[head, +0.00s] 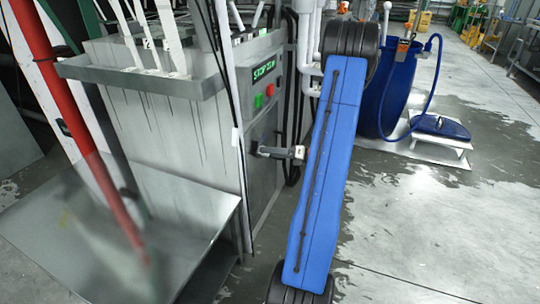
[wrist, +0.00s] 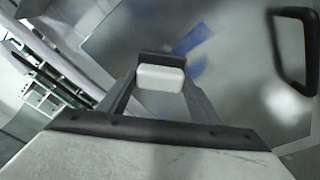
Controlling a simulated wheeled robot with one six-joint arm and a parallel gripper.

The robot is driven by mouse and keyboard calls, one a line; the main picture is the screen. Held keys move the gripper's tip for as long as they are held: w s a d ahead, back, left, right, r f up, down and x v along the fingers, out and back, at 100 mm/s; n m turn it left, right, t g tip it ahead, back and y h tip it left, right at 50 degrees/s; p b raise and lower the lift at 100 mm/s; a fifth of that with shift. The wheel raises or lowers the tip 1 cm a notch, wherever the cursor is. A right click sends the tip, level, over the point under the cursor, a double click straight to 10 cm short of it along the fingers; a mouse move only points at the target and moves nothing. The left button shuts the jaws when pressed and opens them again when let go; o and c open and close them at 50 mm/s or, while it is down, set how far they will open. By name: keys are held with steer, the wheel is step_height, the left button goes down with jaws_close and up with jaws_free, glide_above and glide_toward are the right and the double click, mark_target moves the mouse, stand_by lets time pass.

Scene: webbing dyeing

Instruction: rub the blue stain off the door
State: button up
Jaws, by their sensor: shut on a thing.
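In the wrist view my gripper (wrist: 160,88) is shut on a small white block with a black backing (wrist: 160,76), held between the two grey fingers. Beyond it is a smooth grey door (wrist: 235,75). The blue stain (wrist: 193,40) shows on the door as smeared strokes just above and right of the block. The block and its backing may hide part of it. I cannot tell whether the block touches the door.
A black door handle (wrist: 312,60) stands out at the right of the wrist view. In the head view a grey machine (head: 165,125) with a STOP display stands left, a red pole (head: 75,115) before it. A blue barrel (head: 388,95) stands behind right. Wet floor lies open at right.

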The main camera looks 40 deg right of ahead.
steer(key=w+d, duration=0.4)
steer(key=d, duration=0.6)
steer(key=shift+w, duration=0.3)
stand_by(0.8)
steer(key=shift+d, duration=0.1)
steer(key=shift+c, duration=0.2)
steer(key=shift+s+a, duration=0.75)
steer(key=shift+a, duration=1.1)
steer(key=shift+s+a, duration=0.8)
steer(key=shift+a, duration=1.05)
steer(key=shift+s+a, duration=0.75)
steer(key=shift+a, duration=1.1)
steer(key=shift+c, duration=0.2)
steer(key=shift+a+f+v, duration=0.15)
steer(key=shift+v, duration=1.3)
steer(key=shift+a+f+v, duration=0.15)
steer(key=shift+v, duration=1.35)
steer(key=shift+s+d, duration=0.1)
steer(key=shift+s, duration=0.25)
steer(key=shift+v, duration=1.3)
